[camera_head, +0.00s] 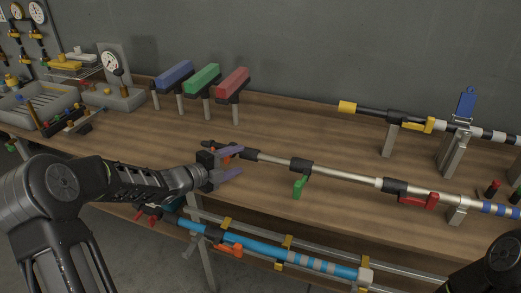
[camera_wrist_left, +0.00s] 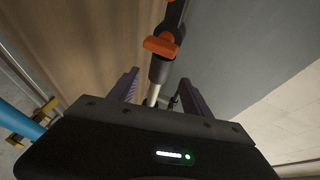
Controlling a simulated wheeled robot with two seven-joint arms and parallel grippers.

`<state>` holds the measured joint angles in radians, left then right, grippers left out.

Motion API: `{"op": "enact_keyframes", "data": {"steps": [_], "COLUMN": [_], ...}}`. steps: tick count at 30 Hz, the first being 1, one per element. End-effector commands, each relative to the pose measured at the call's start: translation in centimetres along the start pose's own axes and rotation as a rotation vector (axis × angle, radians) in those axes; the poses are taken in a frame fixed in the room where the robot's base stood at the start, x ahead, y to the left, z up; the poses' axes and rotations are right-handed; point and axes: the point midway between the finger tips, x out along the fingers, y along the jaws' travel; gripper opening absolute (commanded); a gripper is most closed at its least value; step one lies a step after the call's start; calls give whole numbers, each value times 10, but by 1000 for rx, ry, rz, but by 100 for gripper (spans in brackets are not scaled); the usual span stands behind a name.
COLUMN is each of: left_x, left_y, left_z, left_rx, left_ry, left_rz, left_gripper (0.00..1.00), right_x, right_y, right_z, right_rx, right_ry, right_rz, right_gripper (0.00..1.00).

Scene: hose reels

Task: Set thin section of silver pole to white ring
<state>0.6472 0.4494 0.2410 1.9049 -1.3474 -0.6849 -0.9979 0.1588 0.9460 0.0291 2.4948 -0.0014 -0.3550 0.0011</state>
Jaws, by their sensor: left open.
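The silver pole (camera_head: 340,174) lies across the bench from the middle to the right edge. It has black collars, a green lever (camera_head: 299,187) and a red lever (camera_head: 432,201). Its thin section (camera_head: 273,159) is at the left, ending near a black end piece. A pale ring-like band (camera_head: 378,182) sits beside the red-lever collar; I cannot tell for sure that it is the white ring. My left gripper (camera_head: 237,161) is open around the pole's left end. In the left wrist view an orange lever (camera_wrist_left: 161,46) on a black collar shows ahead of the spread fingers.
A black pole (camera_head: 375,111) with yellow parts rests on grey stands behind. Blue, green and red blocks (camera_head: 232,82) stand on posts at the back left. A blue pole (camera_head: 270,250) hangs below the bench front. My right arm shows at bottom right.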

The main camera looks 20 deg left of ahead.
Motion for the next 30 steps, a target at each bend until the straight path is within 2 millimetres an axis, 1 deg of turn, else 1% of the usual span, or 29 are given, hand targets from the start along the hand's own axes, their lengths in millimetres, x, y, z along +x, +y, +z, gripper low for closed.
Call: {"op": "enact_keyframes", "data": {"steps": [7,11,14,24,27,30], "left_x": [0,6,16,66,75,78], "left_y": [0,0,-1,-1,0,0], "left_z": [0,0,0,0,0,0], "left_rx": [-2,-2,-3,-4,-3,-2], "left_ry": [-1,0,1,1,0,-1], "left_rz": [1,0,-1,1,1,0], "left_gripper": [57,57,57,57,57,57], "right_x": [0,-1,-4,-13,-14,-14], "right_y": [0,-1,-2,-5,-6,-6], "right_z": [1,1,1,1,1,1], "right_rx": [-1,0,0,0,0,0], "right_ry": [-2,-1,-1,-2,-2,-2], "right_rz": [0,0,0,0,0,0], "right_gripper": [0,0,0,0,0,0]}}
